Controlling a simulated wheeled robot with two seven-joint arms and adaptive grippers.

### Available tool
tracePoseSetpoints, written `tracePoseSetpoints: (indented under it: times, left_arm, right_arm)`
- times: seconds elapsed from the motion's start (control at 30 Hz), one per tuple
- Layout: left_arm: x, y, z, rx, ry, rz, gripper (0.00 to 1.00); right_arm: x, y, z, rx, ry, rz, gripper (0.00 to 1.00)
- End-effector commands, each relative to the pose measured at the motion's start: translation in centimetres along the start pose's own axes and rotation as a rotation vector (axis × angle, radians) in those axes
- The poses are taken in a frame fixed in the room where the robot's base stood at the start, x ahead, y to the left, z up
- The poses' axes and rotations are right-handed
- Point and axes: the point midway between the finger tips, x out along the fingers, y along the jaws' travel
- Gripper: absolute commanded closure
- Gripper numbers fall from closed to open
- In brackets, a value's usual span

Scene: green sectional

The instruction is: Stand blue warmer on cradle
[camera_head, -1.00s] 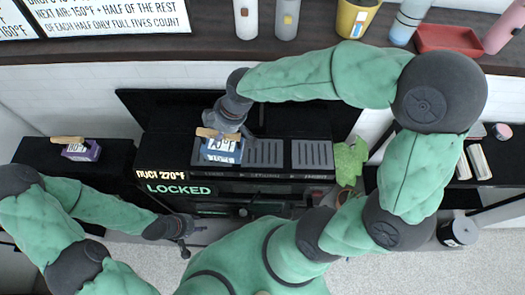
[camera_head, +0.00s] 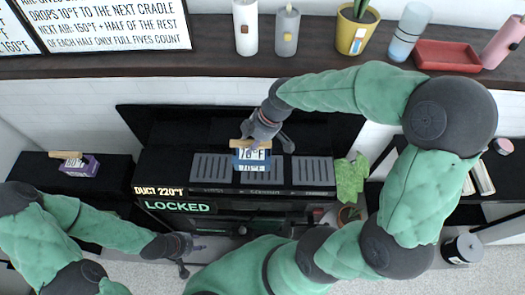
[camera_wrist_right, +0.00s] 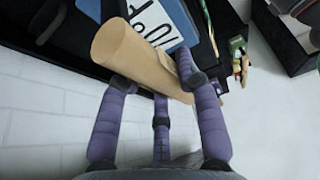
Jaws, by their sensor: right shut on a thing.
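The blue warmer (camera_head: 252,161), a box with a white temperature label and a wooden handle, is at the middle cradle (camera_head: 250,179) of the black unit. I cannot tell whether it touches the cradle or hangs just above it. The left cradle (camera_head: 211,168) and right cradle (camera_head: 313,171) are bare. My right gripper (camera_head: 262,138) is shut on the warmer's handle. In the right wrist view, its purple fingers (camera_wrist_right: 165,85) close around the tan handle (camera_wrist_right: 137,58), with the blue warmer (camera_wrist_right: 172,22) beyond. My left gripper (camera_head: 195,258) is low at the left, empty, its fingers apart.
A purple warmer (camera_head: 79,167) with a wooden handle sits on a black side table at the left. The unit shows "DUCT 220°F" and a "LOCKED" sign (camera_head: 178,206). A green cloth (camera_head: 351,178) hangs at its right end. Cups and a yellow pot (camera_head: 356,32) line the back shelf.

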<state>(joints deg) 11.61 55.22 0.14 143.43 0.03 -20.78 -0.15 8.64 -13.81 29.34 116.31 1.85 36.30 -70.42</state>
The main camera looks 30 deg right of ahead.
Motion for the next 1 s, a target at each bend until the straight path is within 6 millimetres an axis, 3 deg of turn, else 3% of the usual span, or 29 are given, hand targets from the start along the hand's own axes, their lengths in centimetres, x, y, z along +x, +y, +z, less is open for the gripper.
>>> tracePoseSetpoints:
  times: [0.1, 0.3, 0.57, 0.8, 1.0]
  left_arm:
    - [0.6, -0.2, 0.0, 0.000, 0.000, 0.000, 0.60]
    - [1.0, -0.4, 0.0, 0.000, 0.000, 0.000, 0.60]
    - [1.2, -0.4, -0.1, 0.000, 0.000, 0.000, 0.60]
    - [2.0, -0.7, -0.1, 0.000, 0.000, 0.000, 0.60]
    - [2.0, -0.7, -0.1, 0.000, 0.000, 0.000, 0.60]
  right_arm:
    - [1.4, 0.8, 1.9, 0.007, 0.000, -0.001, 1.00]
    - [2.4, 1.7, 3.7, 0.003, 0.000, 0.001, 1.00]
    - [3.1, 2.1, 4.7, 0.003, 0.000, 0.001, 1.00]
    - [5.7, 2.1, 6.1, 0.002, -0.001, -0.003, 1.00]
    - [6.0, 2.2, 6.2, 0.001, 0.001, 0.002, 1.00]
